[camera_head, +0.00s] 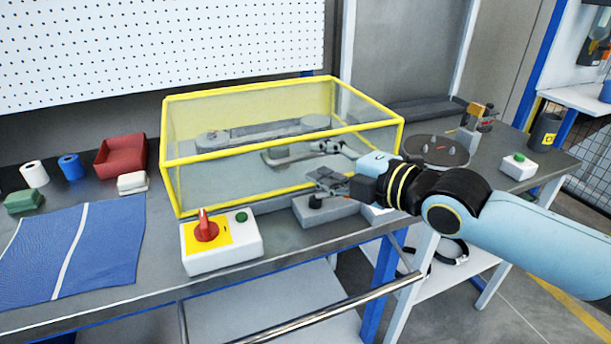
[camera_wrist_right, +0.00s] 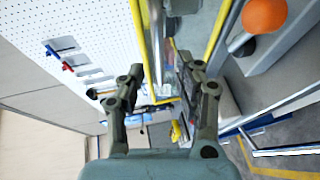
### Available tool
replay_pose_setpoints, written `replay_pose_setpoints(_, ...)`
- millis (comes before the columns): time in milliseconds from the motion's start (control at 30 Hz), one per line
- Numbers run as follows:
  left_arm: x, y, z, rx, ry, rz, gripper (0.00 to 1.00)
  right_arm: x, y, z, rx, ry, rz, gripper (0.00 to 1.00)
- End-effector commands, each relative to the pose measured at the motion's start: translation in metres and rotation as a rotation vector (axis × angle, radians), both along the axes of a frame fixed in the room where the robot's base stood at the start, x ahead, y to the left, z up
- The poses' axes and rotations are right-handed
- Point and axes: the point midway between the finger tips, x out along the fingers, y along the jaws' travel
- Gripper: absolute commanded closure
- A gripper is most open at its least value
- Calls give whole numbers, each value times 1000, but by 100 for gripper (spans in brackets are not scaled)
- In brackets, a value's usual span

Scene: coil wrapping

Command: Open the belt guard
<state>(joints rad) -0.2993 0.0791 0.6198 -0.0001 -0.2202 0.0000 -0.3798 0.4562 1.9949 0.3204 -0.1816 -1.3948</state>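The belt guard (camera_head: 284,142) is a clear box with yellow edges. It sits down over the grey belt unit (camera_head: 262,133) on the bench and looks closed. My right gripper (camera_head: 322,184) is at the guard's front side, right of its middle, with the arm reaching in from the right. In the right wrist view, the fingers of this gripper (camera_wrist_right: 167,60) are apart, with a gap between them. Yellow guard edges and a metal bar show around the fingertips there; whether they touch is unclear. My left gripper is not in view.
A control box (camera_head: 222,254) with a red switch stands before the guard. A grey box (camera_head: 338,211) is under my right gripper. A blue cloth (camera_head: 105,243) and red bin (camera_head: 121,155) lie left. A round plate (camera_head: 437,149) is right. An orange knob (camera_wrist_right: 265,15) shows in the wrist view.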

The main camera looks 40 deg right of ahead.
Motion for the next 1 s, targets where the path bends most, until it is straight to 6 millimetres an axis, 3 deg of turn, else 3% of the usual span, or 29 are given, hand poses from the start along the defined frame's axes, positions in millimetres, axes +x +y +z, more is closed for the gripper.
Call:
replay_pose_setpoints(100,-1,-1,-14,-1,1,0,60,23,4,-6,5,-2,0,66)
replay_pose_setpoints(233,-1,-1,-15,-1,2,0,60,37,6,-7,4,1,-3,66)
replay_pose_setpoints(633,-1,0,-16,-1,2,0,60,45,8,-7,1,1,0,66)
replay_pose_setpoints(900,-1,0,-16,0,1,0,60,44,7,-7,2,1,0,100)
replay_pose_setpoints(1000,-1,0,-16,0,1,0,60,45,7,-7,2,1,0,100)
